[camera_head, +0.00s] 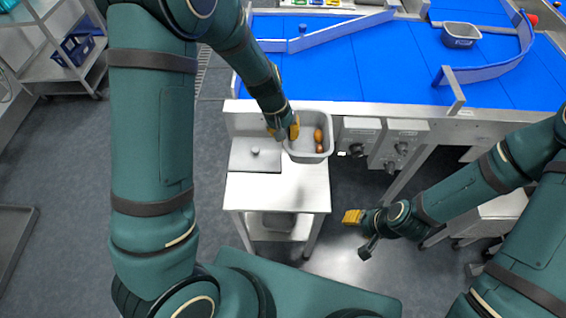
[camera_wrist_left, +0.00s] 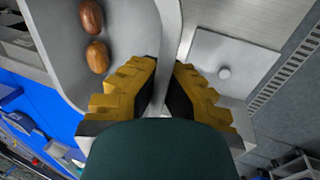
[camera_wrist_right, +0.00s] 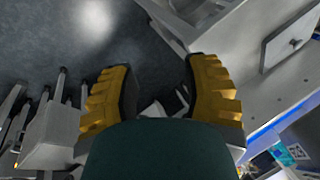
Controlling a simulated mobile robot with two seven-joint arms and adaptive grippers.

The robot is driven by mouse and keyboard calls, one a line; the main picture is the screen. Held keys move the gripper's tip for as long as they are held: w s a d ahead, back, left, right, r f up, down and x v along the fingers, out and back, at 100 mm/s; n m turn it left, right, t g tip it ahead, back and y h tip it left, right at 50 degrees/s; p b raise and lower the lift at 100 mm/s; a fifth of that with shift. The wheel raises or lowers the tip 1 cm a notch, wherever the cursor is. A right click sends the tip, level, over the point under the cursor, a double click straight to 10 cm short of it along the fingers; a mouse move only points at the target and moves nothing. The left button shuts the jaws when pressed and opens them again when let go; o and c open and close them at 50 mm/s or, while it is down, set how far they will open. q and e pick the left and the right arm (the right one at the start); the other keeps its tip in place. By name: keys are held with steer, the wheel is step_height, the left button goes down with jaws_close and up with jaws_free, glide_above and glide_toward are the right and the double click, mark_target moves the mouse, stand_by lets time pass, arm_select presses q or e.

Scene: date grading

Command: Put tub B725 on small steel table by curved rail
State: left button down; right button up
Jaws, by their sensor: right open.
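A grey tub (camera_head: 328,148) with a few brown dates in it is at the back right of a small steel table (camera_head: 262,190). I cannot read a code on it, nor tell whether it rests on the table or hangs just above. My left gripper (camera_head: 283,130) is shut on the tub's left wall. In the left wrist view the tub's wall (camera_wrist_left: 168,25) runs between the yellow fingers (camera_wrist_left: 167,65), with two dates inside. My right gripper (camera_head: 360,233) is open and empty above the floor. Another grey tub (camera_head: 461,42) stands on the blue belt beside the curved rail (camera_head: 497,69).
A flat steel lid with a knob (camera_head: 255,160) lies left of the tub. Control boxes (camera_head: 398,145) hang from the belt's front edge. Another steel table (camera_head: 503,207) shows partly behind my right arm. A rack with a blue crate (camera_head: 75,50) stands far left. Floor in the middle is clear.

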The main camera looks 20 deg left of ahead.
arm_select(q)
steer(key=f+b, duration=0.2)
steer(key=f, duration=0.2)
steer(key=f+b, duration=0.3)
steer(key=f, duration=0.2)
steer(key=f+b, duration=0.3)
steer(key=f, duration=0.1)
steer(key=shift+w+f, duration=0.2)
steer(key=shift+w, duration=0.2)
step_height(320, 180, down, 3)
steer(key=shift+f+b, duration=0.2)
steer(key=shift+b, duration=0.3)
steer(key=shift+r, duration=0.1)
steer(key=shift+f, duration=0.25)
steer(key=c, duration=1.1)
jaws_free()
steer(key=shift+c, duration=0.2)
steer(key=shift+r, duration=0.1)
